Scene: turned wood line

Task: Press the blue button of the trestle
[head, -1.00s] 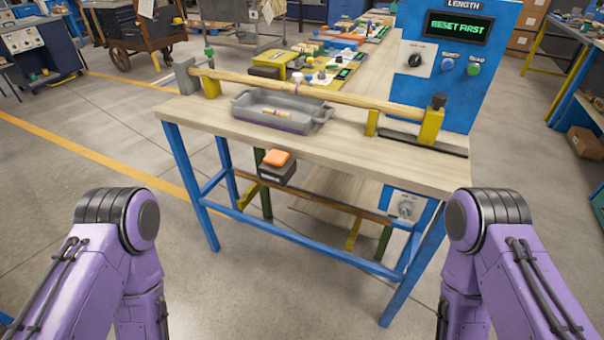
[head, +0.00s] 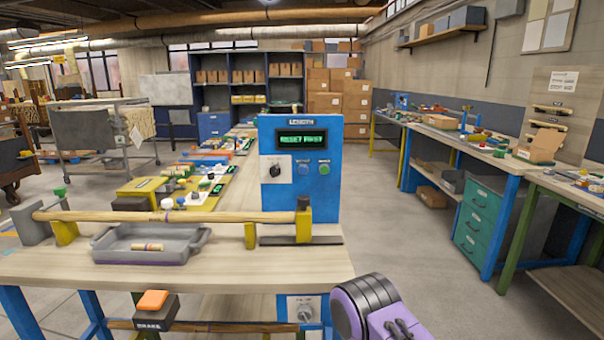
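The trestle's blue panel (head: 324,210) stands upright at the right end of the wooden bench (head: 290,268). Its dark display (head: 302,139) reads "RESET FIRST" in green. Below it are a blue button (head: 302,168) and, to its right, a green button (head: 324,169). A black knob (head: 275,171) on a light plate is at the left. A turned wooden bar (head: 170,217) lies across yellow supports on the bench. Part of a purple arm of mine shows at the bottom, right of the bench. Neither gripper is in view.
A grey tray (head: 190,256) with a small wooden piece sits at the bench front. A brake box with an orange top (head: 153,301) is at the front edge. Other benches and green drawers (head: 480,216) line the right. Open floor lies between.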

